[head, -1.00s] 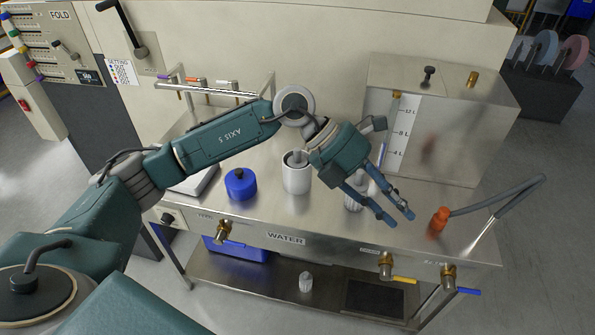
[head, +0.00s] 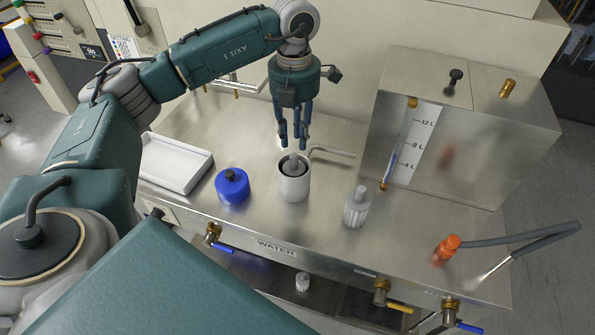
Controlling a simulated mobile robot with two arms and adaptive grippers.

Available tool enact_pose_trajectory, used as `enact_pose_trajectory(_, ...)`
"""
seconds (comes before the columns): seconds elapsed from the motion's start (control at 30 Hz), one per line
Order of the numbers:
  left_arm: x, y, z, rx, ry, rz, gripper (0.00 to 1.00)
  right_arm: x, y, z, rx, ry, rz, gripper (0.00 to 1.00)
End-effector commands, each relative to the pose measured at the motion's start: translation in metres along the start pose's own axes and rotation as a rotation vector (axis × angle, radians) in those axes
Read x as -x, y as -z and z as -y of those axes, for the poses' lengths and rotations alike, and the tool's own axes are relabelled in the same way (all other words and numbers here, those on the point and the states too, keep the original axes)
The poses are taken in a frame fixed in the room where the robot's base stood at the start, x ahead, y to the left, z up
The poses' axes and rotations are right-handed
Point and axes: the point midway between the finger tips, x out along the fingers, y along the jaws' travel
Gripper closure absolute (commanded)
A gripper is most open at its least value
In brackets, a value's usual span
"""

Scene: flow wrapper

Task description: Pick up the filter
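A white cylindrical housing (head: 294,187) stands open on the steel bench, with a grey filter-like piece (head: 293,163) poking up inside it. My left gripper (head: 294,146) points down just above and behind the housing, its fingers slightly spread and empty. Whether the fingertips are directly over the grey piece is hard to tell. A pale ribbed filter (head: 356,208) with a narrow top stands upright on the bench to the right, apart from the gripper. A blue cap (head: 232,186) with a dark knob sits left of the housing. My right gripper is out of view.
A white tray (head: 174,163) lies at the left, and a bent pipe (head: 333,151) is behind the housing. A steel tank (head: 470,130) with a litre scale stands at back right. An orange hose fitting (head: 447,247) is at front right. Valves line the front edge.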

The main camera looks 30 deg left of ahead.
Motion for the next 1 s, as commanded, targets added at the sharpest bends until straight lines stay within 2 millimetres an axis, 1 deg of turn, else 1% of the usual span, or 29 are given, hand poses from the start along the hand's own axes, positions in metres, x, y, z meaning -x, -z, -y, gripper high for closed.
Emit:
enact_pose_trajectory(0.03, -0.007, 0.001, 0.0, 0.0, 0.0, -0.004, 0.75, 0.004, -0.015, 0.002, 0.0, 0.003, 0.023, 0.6)
enact_pose_trajectory(0.1, -0.016, 0.0, 0.0, 0.0, 0.001, -0.002, 0.75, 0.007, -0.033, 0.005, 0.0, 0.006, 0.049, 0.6)
enact_pose_trajectory(0.2, -0.024, 0.0, 0.001, -0.001, 0.002, 0.0, 0.75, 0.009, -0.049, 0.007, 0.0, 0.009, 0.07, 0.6)
enact_pose_trajectory(0.23, -0.025, 0.0, 0.0, -0.001, 0.001, 0.0, 0.75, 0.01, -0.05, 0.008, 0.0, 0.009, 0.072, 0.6)
enact_pose_trajectory(0.3, -0.03, 0.001, -0.001, 0.0, 0.001, -0.001, 0.75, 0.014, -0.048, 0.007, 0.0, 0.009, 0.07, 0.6)
enact_pose_trajectory(0.37, -0.037, 0.002, -0.001, 0.0, 0.001, -0.004, 0.75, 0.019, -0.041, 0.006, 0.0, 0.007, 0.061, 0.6)
enact_pose_trajectory(0.5, -0.059, 0.003, -0.003, -0.001, 0.001, -0.003, 0.75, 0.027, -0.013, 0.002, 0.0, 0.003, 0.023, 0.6)
enact_pose_trajectory(0.6, -0.071, 0.002, -0.002, -0.001, 0.003, -0.001, 0.75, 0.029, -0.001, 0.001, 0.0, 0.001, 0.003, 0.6)
enact_pose_trajectory(0.73, -0.077, 0.002, -0.003, -0.001, 0.001, 0.001, 0.75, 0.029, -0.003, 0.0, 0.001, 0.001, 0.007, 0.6)
enact_pose_trajectory(0.9, -0.078, 0.002, -0.003, -0.001, 0.002, 0.001, 0.75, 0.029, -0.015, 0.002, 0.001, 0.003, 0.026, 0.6)
enact_pose_trajectory(0.97, -0.077, 0.002, -0.003, -0.001, 0.002, 0.001, 0.87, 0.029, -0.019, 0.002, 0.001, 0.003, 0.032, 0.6)
enact_pose_trajectory(1.0, -0.077, 0.002, -0.002, -0.001, 0.002, 0.001, 0.95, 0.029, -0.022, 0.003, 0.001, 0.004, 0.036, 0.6)
